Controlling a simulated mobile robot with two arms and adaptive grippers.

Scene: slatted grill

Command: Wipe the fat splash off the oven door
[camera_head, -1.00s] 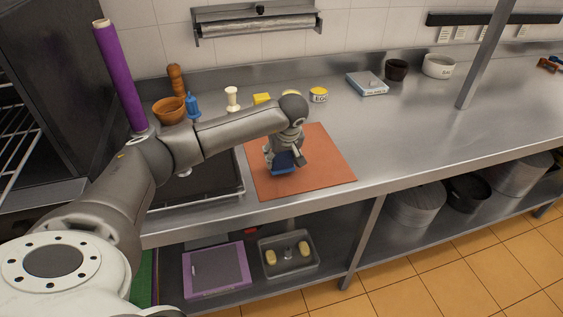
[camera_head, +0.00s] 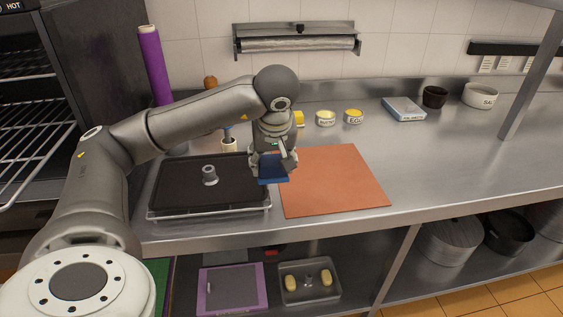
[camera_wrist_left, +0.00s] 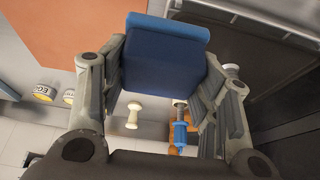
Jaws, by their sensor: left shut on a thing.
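My left gripper (camera_head: 272,158) is shut on a blue block (camera_head: 273,172) that looks like a sponge or folded cloth. It holds the block over the left edge of an orange board, beside a black tray. In the left wrist view the blue block (camera_wrist_left: 165,52) sits between the two fingers. The oven (camera_head: 35,85) stands at the far left, its wire racks showing inside. A dark panel (camera_head: 95,75) stands at its right side; I cannot tell whether it is the door. I see no fat splash. My right gripper is out of view.
The black tray (camera_head: 178,187) with a small metal piece lies left of the orange board (camera_head: 345,185). A purple roll (camera_head: 152,60) stands between oven and tray. Small tubs (camera_head: 326,118) stand behind. The counter (camera_head: 430,150) to the right is clear.

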